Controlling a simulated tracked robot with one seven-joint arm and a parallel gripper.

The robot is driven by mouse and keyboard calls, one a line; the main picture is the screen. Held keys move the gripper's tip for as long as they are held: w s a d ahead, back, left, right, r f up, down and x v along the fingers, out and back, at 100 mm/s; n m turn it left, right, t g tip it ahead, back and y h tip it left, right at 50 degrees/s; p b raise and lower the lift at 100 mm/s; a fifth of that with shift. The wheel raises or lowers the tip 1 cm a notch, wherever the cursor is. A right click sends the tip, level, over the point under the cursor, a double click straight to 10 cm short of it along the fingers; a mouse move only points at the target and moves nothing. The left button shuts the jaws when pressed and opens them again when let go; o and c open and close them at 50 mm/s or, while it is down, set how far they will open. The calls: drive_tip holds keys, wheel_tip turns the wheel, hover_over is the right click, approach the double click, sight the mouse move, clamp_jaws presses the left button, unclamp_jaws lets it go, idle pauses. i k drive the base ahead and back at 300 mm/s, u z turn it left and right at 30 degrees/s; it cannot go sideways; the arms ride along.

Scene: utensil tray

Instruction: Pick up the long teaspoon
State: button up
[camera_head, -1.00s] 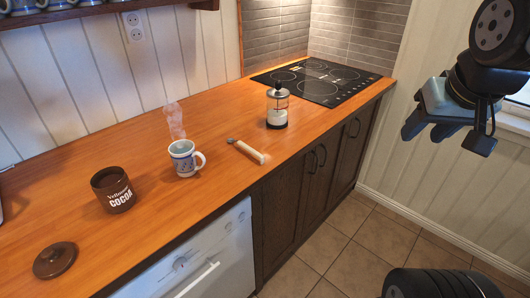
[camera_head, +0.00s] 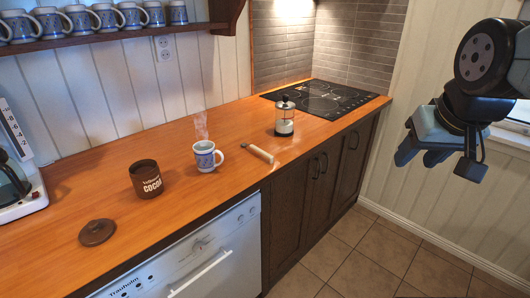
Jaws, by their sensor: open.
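I cannot clearly make out a long teaspoon. A slim item with a pale handle (camera_head: 258,153) lies on the counter near its front edge, right of the mug; its far end is too small to tell what it is. A steaming blue-and-white mug (camera_head: 206,157) stands just left of it. A brown open cocoa jar (camera_head: 146,180) stands further left, its inside too dark to read. My gripper (camera_head: 420,155) hangs at the right, over the floor and well apart from the counter. It is open and empty.
A brown lid (camera_head: 97,232) lies at the front left. A coffee maker (camera_head: 18,175) stands at the left edge. A shelf of mugs (camera_head: 120,30) hangs above. Floor (camera_head: 350,250) is clear.

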sight(271, 157)
drive_tip(key=u, duration=0.1)
drive_tip(key=i, duration=0.9)
drive_tip(key=z, duration=0.1)
